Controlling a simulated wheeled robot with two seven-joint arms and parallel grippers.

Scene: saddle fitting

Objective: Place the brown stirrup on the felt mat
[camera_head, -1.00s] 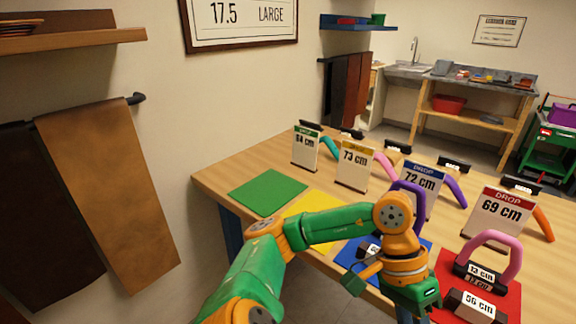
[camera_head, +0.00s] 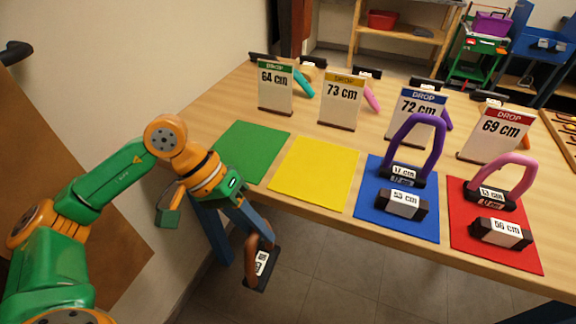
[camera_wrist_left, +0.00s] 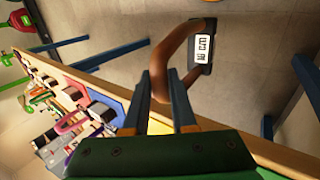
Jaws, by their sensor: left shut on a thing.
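My left gripper (camera_head: 262,236) is shut on the brown stirrup (camera_head: 252,250). The stirrup hangs over the floor in front of the table, below the level of its front edge. Its curved brown bow and black tread with a white label also show in the left wrist view (camera_wrist_left: 172,50), where the bow passes between the fingers (camera_wrist_left: 160,88). The green felt mat (camera_head: 250,150) and yellow felt mat (camera_head: 315,172) are bare. The blue mat (camera_head: 400,222) holds a purple stirrup (camera_head: 414,128) and a black labelled block. The red mat (camera_head: 490,258) holds a pink stirrup (camera_head: 502,172) and a similar block. My right gripper is out of view.
Signs reading 64 cm (camera_head: 275,88), 73 cm (camera_head: 341,100), 72 cm (camera_head: 415,115) and 69 cm (camera_head: 497,133) stand behind the mats, with coloured stirrups behind them. The table's front edge (camera_head: 340,215) lies between the held stirrup and the mats.

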